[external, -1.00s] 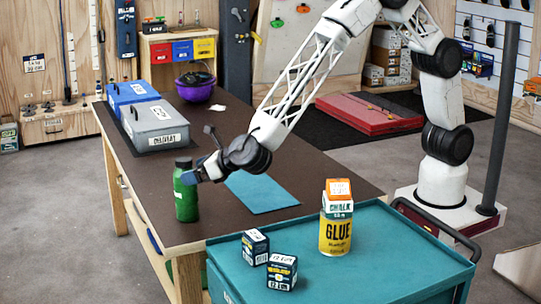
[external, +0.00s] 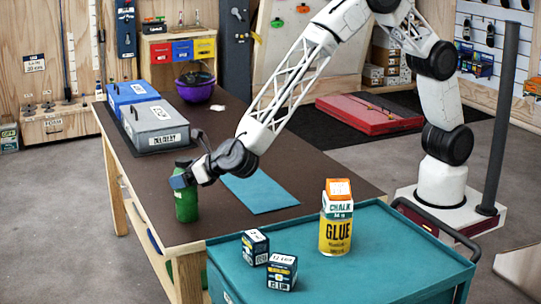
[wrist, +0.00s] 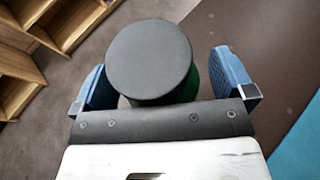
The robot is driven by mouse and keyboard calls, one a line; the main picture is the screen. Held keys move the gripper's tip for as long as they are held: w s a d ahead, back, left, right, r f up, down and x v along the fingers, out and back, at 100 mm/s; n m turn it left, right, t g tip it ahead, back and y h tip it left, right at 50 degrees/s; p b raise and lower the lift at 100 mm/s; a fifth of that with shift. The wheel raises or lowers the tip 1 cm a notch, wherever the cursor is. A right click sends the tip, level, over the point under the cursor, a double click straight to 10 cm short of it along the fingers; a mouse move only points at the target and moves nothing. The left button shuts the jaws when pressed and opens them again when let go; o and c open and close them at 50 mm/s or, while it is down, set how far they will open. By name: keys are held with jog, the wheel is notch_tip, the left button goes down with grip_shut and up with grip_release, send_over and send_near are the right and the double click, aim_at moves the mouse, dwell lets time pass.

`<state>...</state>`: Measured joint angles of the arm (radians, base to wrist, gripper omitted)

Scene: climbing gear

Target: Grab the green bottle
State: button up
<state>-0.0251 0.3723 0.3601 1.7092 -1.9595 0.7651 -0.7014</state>
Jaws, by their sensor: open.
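The green bottle (external: 187,205) stands upright near the front left corner of the brown table, its dark cap (wrist: 149,58) seen from above in the wrist view. My gripper (external: 181,180) is at the bottle's upper part. In the wrist view my gripper (wrist: 163,82) is open, with one blue-padded finger on each side of the bottle. A gap shows between the cap and the right finger; the left finger is closer to the cap. Whether either finger touches the bottle's body is hidden.
A blue mat (external: 260,193) lies on the brown table (external: 240,130). Grey (external: 155,125) and blue boxes and a purple bowl (external: 195,92) stand farther back. A teal cart (external: 390,265) in front holds a glue container (external: 336,228) and two small boxes.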

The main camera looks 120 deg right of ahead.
aim_at(190, 160)
jog(key=c, duration=1.4)
jog(key=shift+c, duration=0.3)
jog(key=shift+r, duration=0.1)
notch_tip(190, 160, up, 4)
jog(key=shift+f, duration=0.15)
jog(key=s+a+r, duration=0.1)
jog(key=s, duration=1.5)
jog(key=shift+a, duration=0.25)
jog(key=shift+r, duration=0.1)
